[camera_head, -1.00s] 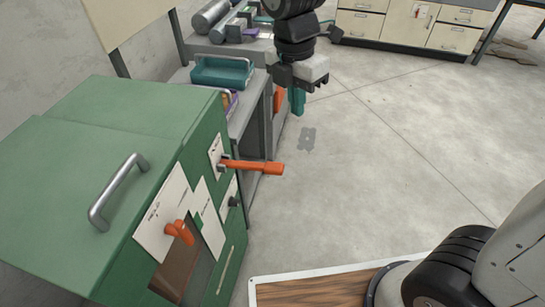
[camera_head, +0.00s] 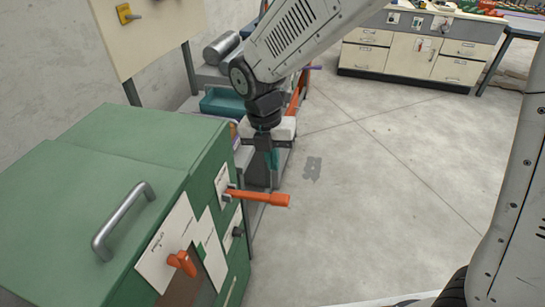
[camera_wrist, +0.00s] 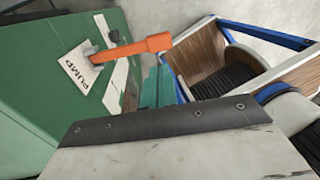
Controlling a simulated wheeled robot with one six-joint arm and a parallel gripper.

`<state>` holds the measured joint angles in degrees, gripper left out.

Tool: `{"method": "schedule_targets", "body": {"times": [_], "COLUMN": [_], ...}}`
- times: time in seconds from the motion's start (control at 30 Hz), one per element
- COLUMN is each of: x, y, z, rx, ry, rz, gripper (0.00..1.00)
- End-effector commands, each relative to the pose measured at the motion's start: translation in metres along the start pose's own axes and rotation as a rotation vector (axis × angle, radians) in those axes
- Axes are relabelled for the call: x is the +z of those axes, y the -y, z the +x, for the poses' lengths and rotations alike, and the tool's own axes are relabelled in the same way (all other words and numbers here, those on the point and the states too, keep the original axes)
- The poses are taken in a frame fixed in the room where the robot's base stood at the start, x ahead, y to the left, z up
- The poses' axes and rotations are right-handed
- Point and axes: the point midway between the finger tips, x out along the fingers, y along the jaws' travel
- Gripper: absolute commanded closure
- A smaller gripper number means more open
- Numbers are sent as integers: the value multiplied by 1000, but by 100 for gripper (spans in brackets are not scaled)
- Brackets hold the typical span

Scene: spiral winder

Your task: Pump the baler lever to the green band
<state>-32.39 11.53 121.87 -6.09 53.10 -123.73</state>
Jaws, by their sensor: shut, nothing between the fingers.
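The green baler (camera_head: 120,150) stands at the left in the head view and fills the left of the wrist view (camera_wrist: 40,90). Its orange pump lever (camera_head: 265,197) sticks out to the right from a white plate, which reads PUMP in the wrist view. The lever also shows there (camera_wrist: 145,47), roughly level. A white strip with a green part (camera_head: 212,242) lies beside it on the baler's front. My gripper (camera_head: 272,158) points down behind and above the lever, apart from it in the head view. Its teal fingers (camera_wrist: 155,88) are shut and empty.
A grey bench with a teal tray (camera_head: 222,102) stands behind. The floor to the right is clear up to the cream cabinets (camera_head: 405,55).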

Motion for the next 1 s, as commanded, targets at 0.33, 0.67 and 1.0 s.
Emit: {"method": "schedule_targets", "body": {"times": [0.33,0.67,1.0], "x": [0,0,0], "y": [1,0,0], "z": [74,102,103], "rx": [-4,0,0], "ry": [-2,0,0], "rz": [-1,1,0], "gripper": [100,100,100]}}
